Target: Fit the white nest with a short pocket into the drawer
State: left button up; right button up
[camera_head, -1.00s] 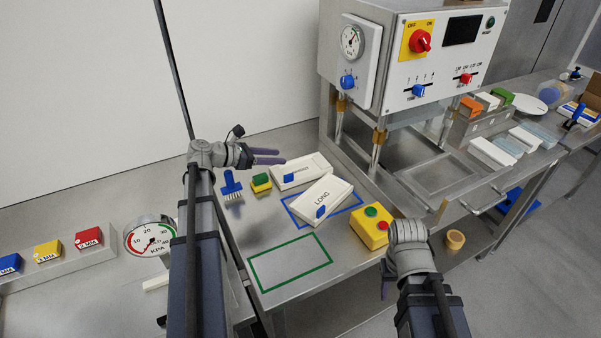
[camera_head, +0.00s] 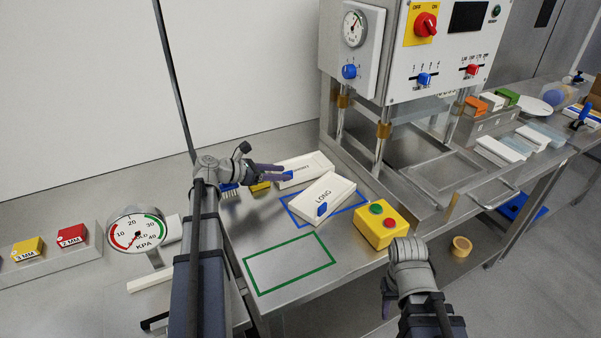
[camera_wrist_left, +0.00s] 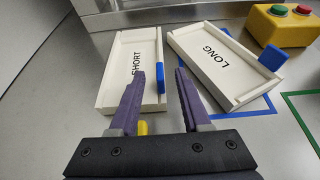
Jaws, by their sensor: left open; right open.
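The white nest marked SHORT (camera_head: 312,163) lies on the steel table behind the nest marked LONG (camera_head: 328,192). In the left wrist view the SHORT nest (camera_wrist_left: 121,78) has a blue tab on its right wall; the LONG nest (camera_wrist_left: 208,52) lies angled to its right. My left gripper (camera_head: 282,172) is open at the SHORT nest's near end. My right gripper (camera_head: 386,298) is open, low at the front. The drawer (camera_head: 495,192), with a bar handle, is under the press.
A yellow button box (camera_head: 381,228) stands right of the LONG nest. Blue and green outlines mark the table; the green outline (camera_head: 262,257) is empty. The press (camera_head: 395,90) rises behind. White pieces (camera_head: 500,149) lie on the bench at the right.

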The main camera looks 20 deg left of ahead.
aim_at(294, 178)
pick_arm(q)
jog(key=b+x, duration=0.2)
jog(key=x, duration=0.3)
jog(key=shift+w+d+f, duration=0.2)
jog(key=shift+w+f, duration=0.05)
jog(key=shift+f, duration=0.05)
jog(key=shift+r, duration=0.1)
jog(key=shift+c, duration=0.4)
grip_shut()
